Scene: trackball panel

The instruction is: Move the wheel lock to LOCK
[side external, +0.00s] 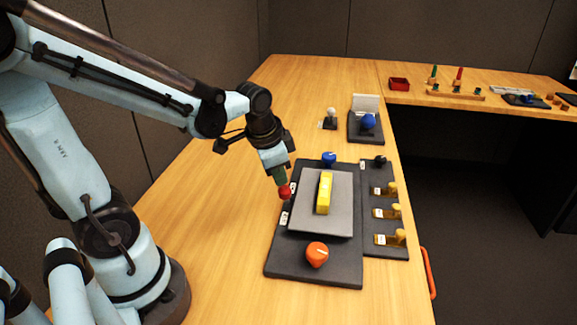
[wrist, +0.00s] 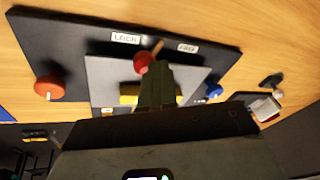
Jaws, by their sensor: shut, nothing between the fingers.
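The wheel lock is a small lever with a red ball knob (side external: 285,192) at the left edge of the dark panel (side external: 300,273). The wrist view shows the red ball (wrist: 143,62) and its brown stem between the LOCK label (wrist: 125,38) and the FREE label (wrist: 187,48). The lever leans; I cannot tell its exact setting. My gripper (side external: 281,182) is shut and empty, its dark green fingers pointing down right at the red ball. In the wrist view its fingertips (wrist: 160,66) overlap the ball's right side; I cannot tell whether they touch.
A grey raised plate (side external: 343,228) with a yellow block (side external: 324,192) lies right of the lever. An orange knob (side external: 317,255) is in front and a blue knob (side external: 328,159) behind. Several yellow switches line the panel's right side. Bare table lies to the left.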

